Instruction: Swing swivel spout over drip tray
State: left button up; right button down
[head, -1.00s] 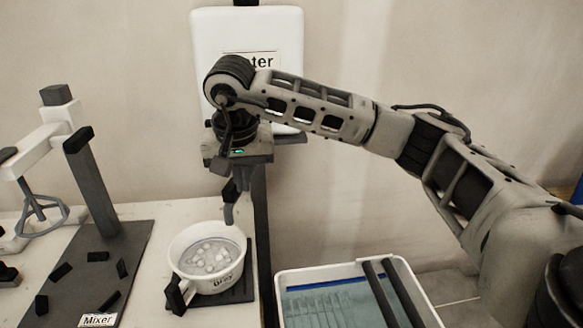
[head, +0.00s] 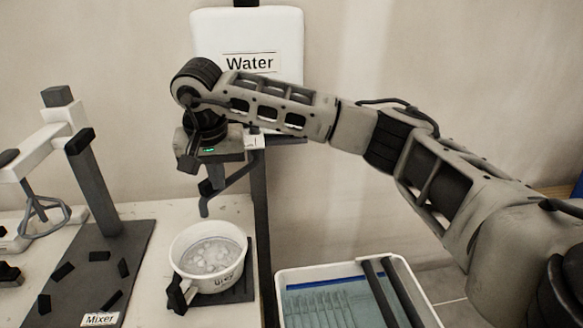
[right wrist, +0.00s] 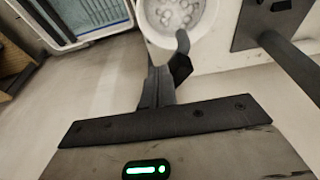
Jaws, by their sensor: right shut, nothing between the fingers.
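The dark swivel spout (head: 240,174) reaches out to the left below the water tank (head: 282,35). Its downturned tip (head: 204,207) hangs above the grey-labelled pot (head: 232,278). In the right wrist view the spout's curved end (right wrist: 183,42) overlaps the pot's rim. My right gripper (head: 214,180) is shut and empty, pointing down close beside the spout's outer end; I cannot tell whether they touch. In the right wrist view its fingers (right wrist: 156,78) are together. The pot stands on a dark plate (head: 240,295), possibly the drip tray. My left gripper is not in view.
A mixer stand (head: 95,185) with a whisk stands at the left on a dark base with several small blocks. A white tub (head: 415,272) with blue contents and two dark bars is at the lower right. My right arm crosses in front of the tank.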

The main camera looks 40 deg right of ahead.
jog(key=w+p+v, duration=0.1)
jog(key=p+v, duration=0.2)
jog(key=v, duration=0.3)
jog(key=shift+d+r, duration=0.6)
jog(key=shift+d, duration=0.15)
jog(key=shift+f, duration=0.1)
